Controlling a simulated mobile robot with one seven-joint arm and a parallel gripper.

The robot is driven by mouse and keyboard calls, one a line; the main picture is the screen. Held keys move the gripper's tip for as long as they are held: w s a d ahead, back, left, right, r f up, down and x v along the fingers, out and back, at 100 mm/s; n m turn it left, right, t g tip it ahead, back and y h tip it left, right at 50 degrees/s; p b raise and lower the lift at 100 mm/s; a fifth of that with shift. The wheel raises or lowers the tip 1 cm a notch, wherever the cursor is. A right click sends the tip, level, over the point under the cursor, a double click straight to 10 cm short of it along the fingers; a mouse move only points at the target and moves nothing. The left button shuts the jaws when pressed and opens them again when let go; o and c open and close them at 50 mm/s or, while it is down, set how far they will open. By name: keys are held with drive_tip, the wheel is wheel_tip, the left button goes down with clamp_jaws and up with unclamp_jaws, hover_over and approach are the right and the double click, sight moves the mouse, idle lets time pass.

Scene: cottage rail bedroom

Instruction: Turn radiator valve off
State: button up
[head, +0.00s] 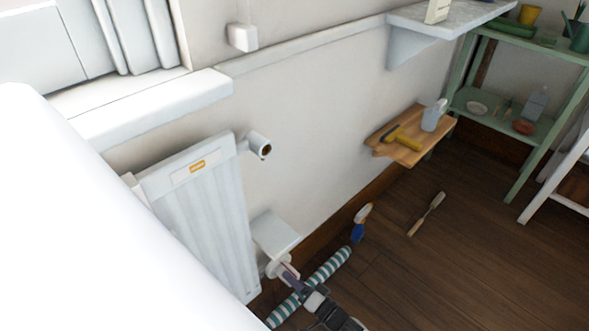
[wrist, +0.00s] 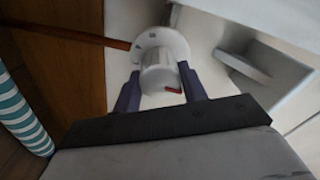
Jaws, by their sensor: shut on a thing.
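The white radiator (head: 200,215) hangs on the wall at the left of the head view. Its valve knob is low at the radiator's right side, a white round knob (head: 277,266) partly hidden by my gripper. In the wrist view the white valve knob (wrist: 158,76) stands in front of a round white collar, with a small red-orange mark near its lower right. My gripper (wrist: 158,90) is shut on the knob, one dark finger on each side. In the head view my gripper (head: 290,275) reaches the knob from the lower right.
A white box-like ledge (head: 274,233) sits just above the knob. A teal-striped roll (head: 328,268) lies on the floor by my gripper. A blue-and-white bottle (head: 361,222) and a brush-like tool (head: 426,214) are farther right. A wooden wall shelf (head: 415,147) juts out beyond.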

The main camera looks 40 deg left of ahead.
drive_tip(key=shift+d+n, duration=0.1)
drive_tip(key=shift+n, duration=0.5)
drive_tip(key=o, duration=1)
drive_tip(key=shift+d, duration=0.1)
drive_tip(key=d, duration=0.4)
drive_tip(key=d+p, duration=0.1)
drive_tip(key=d, duration=0.4)
drive_tip(key=s+d, duration=0.1)
drive_tip(key=d, duration=0.3)
drive_tip(key=shift+d, duration=0.3)
